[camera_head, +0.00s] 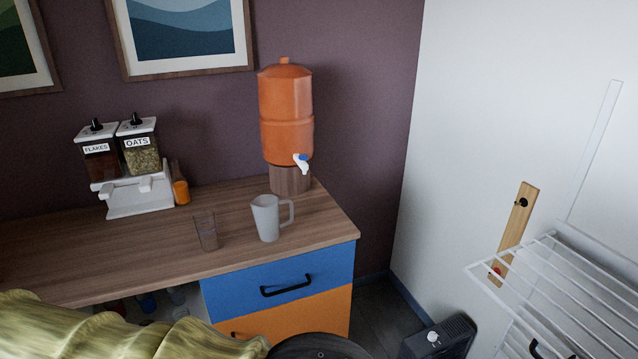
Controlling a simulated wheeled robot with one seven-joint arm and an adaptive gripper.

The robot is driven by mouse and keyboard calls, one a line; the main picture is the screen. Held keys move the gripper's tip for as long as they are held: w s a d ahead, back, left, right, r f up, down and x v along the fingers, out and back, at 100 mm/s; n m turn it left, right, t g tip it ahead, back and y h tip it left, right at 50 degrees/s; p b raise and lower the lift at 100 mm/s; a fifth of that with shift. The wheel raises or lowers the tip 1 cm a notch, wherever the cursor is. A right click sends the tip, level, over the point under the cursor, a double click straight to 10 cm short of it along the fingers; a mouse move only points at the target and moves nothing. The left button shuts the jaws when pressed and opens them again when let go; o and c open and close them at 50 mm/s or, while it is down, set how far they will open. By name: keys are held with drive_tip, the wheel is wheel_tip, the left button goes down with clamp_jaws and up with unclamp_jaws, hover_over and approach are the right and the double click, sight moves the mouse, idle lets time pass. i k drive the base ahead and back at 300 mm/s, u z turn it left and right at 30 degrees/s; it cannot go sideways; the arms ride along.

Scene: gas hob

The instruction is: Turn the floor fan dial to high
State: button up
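A low black unit (458,338), which looks like the floor fan, stands on the floor at the lower right, by the white wall. A small white dial (432,337) is on its top left part. The setting that the dial points to is too small to tell. The lower part of the unit is cut off by the picture's bottom edge. My gripper is not in view.
A wooden counter (120,255) with blue and orange drawers (278,284) stands left of the unit. A white drying rack (555,285) stands close on its right. Yellow-green folded material (110,330) fills the lower left. A narrow floor strip (375,310) shows between counter and wall.

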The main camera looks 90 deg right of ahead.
sight(432, 336)
drive_tip(key=i, duration=1.1)
drive_tip(key=z, duration=3.45)
drive_tip(key=i, duration=1)
drive_tip(key=z, duration=0.05)
